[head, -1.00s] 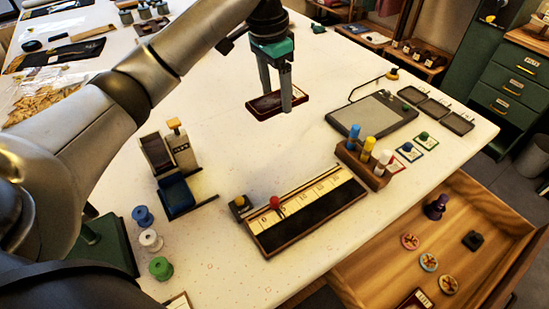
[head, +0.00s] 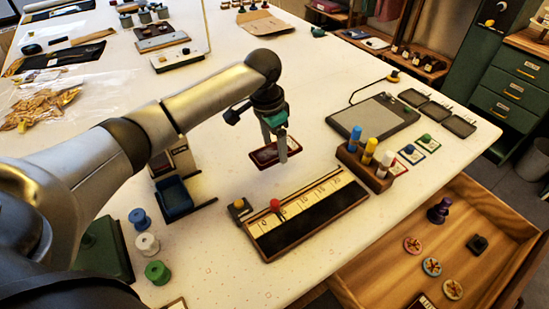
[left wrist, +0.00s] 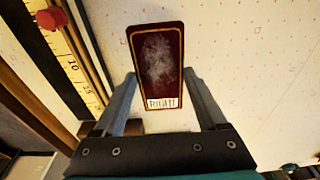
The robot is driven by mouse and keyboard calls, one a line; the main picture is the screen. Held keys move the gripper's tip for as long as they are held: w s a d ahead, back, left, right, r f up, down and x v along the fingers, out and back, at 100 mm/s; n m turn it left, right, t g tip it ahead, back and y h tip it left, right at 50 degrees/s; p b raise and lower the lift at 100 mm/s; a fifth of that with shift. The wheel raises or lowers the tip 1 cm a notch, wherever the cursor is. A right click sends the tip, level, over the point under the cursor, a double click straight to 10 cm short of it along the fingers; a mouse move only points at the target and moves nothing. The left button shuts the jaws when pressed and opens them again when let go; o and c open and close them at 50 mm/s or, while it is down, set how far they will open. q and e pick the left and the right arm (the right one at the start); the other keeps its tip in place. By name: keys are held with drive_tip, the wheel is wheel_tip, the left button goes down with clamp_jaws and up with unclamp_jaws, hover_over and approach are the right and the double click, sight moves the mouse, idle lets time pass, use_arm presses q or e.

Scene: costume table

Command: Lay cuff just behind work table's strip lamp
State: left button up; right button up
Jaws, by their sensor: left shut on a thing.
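The cuff is a flat dark red piece with a gold edge line (head: 261,158); in the left wrist view the cuff (left wrist: 158,55) shows a pale worn patch and a white lettered label. My left gripper (head: 276,154) is shut on it and holds it roughly level, seemingly just above the white work table (head: 240,110). It is behind the ruler board. A white-based item with a thin upright pole (head: 180,59) stands far back on the table; I cannot tell whether it is the strip lamp. My right gripper is not in view.
The ruler board with a red knob (head: 312,222) lies in front of the cuff. A wooden block of coloured tubes (head: 362,169) and a grey pad (head: 373,122) are to the right. A blue tray (head: 174,198) and spools (head: 148,244) are left. An open drawer (head: 385,265) is front right.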

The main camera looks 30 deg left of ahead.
sight(273, 151)
use_arm(q)
wheel_tip(273, 151, down, 4)
drive_tip(key=shift+f+b, duration=0.2)
drive_tip(key=shift+b, duration=0.1)
drive_tip(key=shift+f, duration=0.15)
drive_tip(key=o, duration=1.4)
drive_tip(key=shift+o, duration=0.2)
drive_tip(key=r, duration=0.4)
drive_tip(key=s+r+p, duration=0.1)
drive_tip(key=r, duration=0.3)
drive_tip(key=r+p, duration=0.1)
drive_tip(key=r, duration=0.3)
drive_tip(key=shift+s+a+r, duration=0.15)
drive_tip(key=shift+a, duration=0.25)
